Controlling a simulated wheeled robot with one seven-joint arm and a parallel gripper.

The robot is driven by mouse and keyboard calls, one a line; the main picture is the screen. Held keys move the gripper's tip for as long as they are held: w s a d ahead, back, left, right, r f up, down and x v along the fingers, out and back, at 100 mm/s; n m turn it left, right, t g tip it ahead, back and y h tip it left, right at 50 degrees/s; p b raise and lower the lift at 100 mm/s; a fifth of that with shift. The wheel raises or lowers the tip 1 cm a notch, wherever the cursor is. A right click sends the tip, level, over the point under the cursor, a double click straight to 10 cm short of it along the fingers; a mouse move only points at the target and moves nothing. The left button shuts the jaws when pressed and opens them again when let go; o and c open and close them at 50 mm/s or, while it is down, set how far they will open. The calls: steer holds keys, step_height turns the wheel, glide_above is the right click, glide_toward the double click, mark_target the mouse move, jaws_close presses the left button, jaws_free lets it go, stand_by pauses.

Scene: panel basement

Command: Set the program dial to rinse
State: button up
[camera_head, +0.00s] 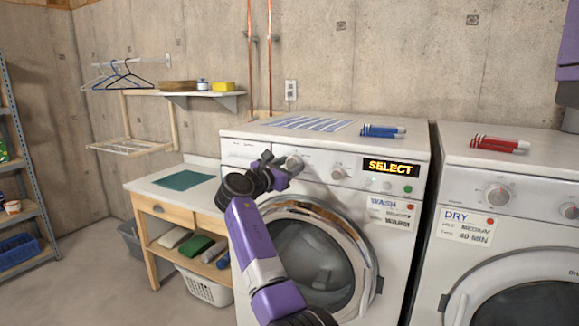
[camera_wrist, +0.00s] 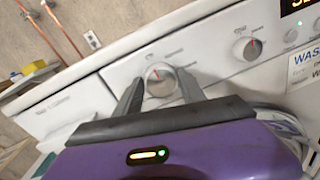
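The washer (camera_head: 400,215) is white, with a lit display (camera_head: 390,167) reading "SELECT". A round silver dial (camera_head: 295,164) sits left of centre on its panel; it also shows in the wrist view (camera_wrist: 160,79), its red mark pointing up and slightly left. Labels around it are too small to read, so I cannot tell which setting it points to. My gripper (camera_wrist: 160,84) is open, with one finger on each side of this dial; I cannot tell whether they touch it. In the head view my gripper (camera_head: 275,164) is just left of the dial.
A second knob (camera_head: 338,173), also in the wrist view (camera_wrist: 247,48), is to the right on the same panel. A dryer (camera_head: 510,205) stands at right. A wooden table (camera_head: 145,190) is at left.

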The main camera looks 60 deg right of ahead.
steer(key=c, duration=0.4)
steer(key=shift+o, duration=0.2)
steer(key=shift+m, duration=0.3)
